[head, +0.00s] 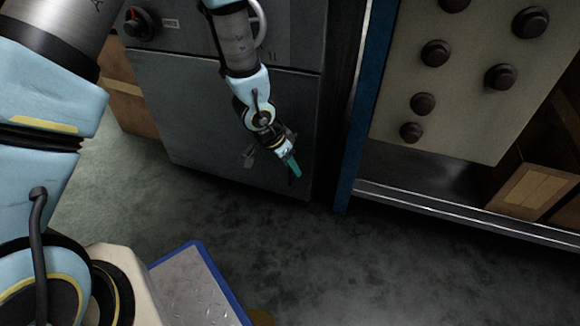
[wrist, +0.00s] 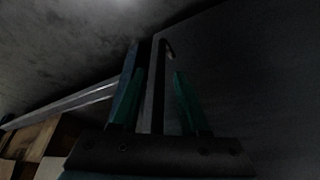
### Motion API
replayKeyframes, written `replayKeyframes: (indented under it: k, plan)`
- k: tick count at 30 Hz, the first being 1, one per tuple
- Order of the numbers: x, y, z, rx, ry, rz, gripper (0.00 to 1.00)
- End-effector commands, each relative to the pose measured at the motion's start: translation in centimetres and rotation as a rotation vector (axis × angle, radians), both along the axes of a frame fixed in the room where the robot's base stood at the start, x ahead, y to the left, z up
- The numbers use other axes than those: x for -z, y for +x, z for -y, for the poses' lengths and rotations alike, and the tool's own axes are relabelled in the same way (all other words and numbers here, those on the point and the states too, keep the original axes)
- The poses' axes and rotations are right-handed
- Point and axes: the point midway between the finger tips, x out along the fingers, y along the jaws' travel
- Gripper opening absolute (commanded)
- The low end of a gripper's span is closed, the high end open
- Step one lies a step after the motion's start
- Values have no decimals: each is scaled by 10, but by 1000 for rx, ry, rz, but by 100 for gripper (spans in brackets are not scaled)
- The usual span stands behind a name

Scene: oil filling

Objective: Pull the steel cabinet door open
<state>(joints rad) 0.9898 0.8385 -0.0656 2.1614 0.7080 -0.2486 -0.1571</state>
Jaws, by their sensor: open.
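The steel cabinet door (head: 200,120) is a dark grey panel low on the cabinet front in the head view. It looks closed or nearly so. My gripper (head: 292,166) is in front of its lower right part, pointing down and right. In the wrist view my gripper (wrist: 158,78) has its two green fingers apart. A pale vertical edge strip shows between and beyond them, with a small hooked shape at its top. The dark panel of the door (wrist: 255,75) fills the right side there. I cannot tell whether the fingers touch the door, and no handle shows clearly.
A red and black knob (head: 140,23) is on the cabinet's upper panel. A blue post (head: 362,110) and a rack of dark round caps (head: 435,53) stand to the right. Cardboard boxes (head: 535,190) lie at far right. The concrete floor (head: 300,245) in front is mostly clear.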

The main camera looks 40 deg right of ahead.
Motion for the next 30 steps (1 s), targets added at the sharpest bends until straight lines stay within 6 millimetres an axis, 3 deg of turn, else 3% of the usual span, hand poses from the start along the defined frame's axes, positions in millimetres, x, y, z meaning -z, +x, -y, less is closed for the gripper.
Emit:
replayKeyframes:
  k: [6,18,30]
  plan:
    - [0,0,0,0,0,0,45]
    - [0,0,0,0,0,0,0]
    - [0,0,0,0,0,0,0]
